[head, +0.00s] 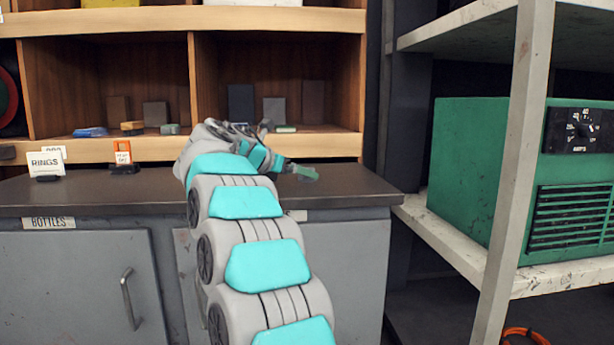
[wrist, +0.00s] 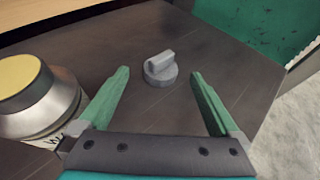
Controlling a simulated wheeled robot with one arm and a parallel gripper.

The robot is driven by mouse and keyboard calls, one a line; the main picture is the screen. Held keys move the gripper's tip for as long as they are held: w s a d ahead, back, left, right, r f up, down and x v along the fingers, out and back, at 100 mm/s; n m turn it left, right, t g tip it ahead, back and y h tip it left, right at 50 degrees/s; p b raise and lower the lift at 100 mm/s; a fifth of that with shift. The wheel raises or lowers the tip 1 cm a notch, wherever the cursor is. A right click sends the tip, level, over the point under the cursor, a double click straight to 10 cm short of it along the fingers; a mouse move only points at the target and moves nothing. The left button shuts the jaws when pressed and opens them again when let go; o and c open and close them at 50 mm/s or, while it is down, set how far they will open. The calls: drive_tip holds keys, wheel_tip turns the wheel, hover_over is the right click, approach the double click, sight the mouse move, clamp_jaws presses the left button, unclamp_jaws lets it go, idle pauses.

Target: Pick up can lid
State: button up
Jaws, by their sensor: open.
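A small grey round lid (wrist: 160,76) with a raised bar-shaped grip across its top lies on the dark countertop in the wrist view. I take it to be the can lid. My gripper (wrist: 160,79) is open and empty, with one green finger to the left and one to the right of the lid. The lid appears between and slightly beyond the fingertips, with clear gaps on both sides. I cannot tell the height of the fingers above the counter. In the head view my arm reaches over the counter and I cannot make out the lid.
A silver can-like object with a yellow top (wrist: 36,92) stands close to my left finger. The dark counter (head: 70,192) has a RINGS sign (head: 46,164) at left. A wooden shelf (head: 190,85) stands behind, and a metal rack with a green machine (head: 485,180) at right.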

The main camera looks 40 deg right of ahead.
drive_tip(key=shift+x, duration=1.15)
drive_tip(key=shift+a, duration=0.1)
drive_tip(key=shift+c, duration=0.2)
drive_tip(key=c, duration=1.3)
